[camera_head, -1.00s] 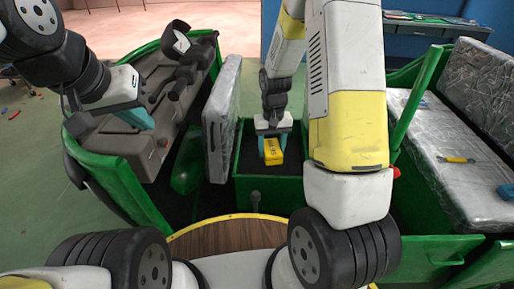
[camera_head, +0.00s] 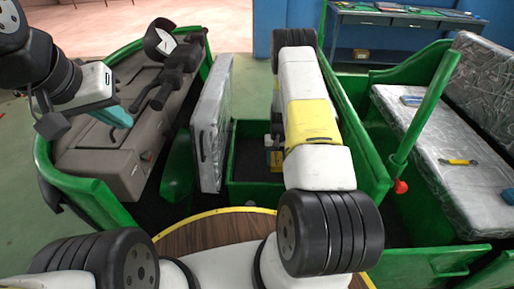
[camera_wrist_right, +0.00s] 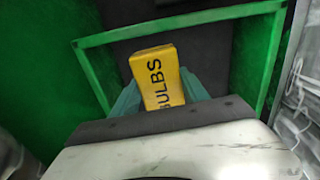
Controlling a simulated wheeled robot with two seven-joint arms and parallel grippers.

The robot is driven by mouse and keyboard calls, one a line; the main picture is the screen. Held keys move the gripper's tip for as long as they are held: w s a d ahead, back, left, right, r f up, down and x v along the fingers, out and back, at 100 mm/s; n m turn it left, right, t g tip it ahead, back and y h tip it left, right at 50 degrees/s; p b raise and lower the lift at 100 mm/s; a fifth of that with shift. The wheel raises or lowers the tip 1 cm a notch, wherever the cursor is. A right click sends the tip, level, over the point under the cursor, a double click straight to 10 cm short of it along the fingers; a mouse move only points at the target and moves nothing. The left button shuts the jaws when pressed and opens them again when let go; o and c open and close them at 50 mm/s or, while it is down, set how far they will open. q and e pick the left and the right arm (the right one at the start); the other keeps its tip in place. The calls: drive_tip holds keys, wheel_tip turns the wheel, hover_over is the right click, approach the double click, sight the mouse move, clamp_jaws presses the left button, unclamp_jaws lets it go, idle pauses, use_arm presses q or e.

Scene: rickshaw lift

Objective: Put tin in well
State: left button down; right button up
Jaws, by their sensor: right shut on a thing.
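The yellow tin (camera_head: 276,161), lettered BULBS, is held by my right gripper and mostly hidden behind my right arm in the head view. In the right wrist view the tin (camera_wrist_right: 157,78) stands out between the teal fingers of my right gripper (camera_wrist_right: 160,100), over the dark floor of the well. The well (camera_head: 255,196) is a green-walled box with a dark floor. I cannot tell whether the tin touches the floor. My left gripper (camera_head: 115,115) hangs over the grey dashboard at the left, its fingers close together and its opening unclear.
A plastic-wrapped grey cushion (camera_head: 211,125) stands upright just left of the well. A wrapped seat (camera_head: 450,165) with a yellow-handled tool (camera_head: 458,162) is at the right. A green post with a red knob (camera_head: 400,186) stands between well and seat.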

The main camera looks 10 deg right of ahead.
drive_tip(key=d+f, duration=0.1)
drive_tip(key=f, duration=0.2)
drive_tip(key=d+f, duration=0.1)
drive_tip(key=f, duration=0.3)
drive_tip(key=d+f, duration=0.1)
drive_tip(key=f, duration=0.3)
drive_tip(key=shift+d+f, duration=0.1)
drive_tip(key=shift+f, duration=2.75)
drive_tip(key=shift+f, duration=0.15)
drive_tip(key=o, duration=1.4)
drive_tip(key=shift+o, duration=0.2)
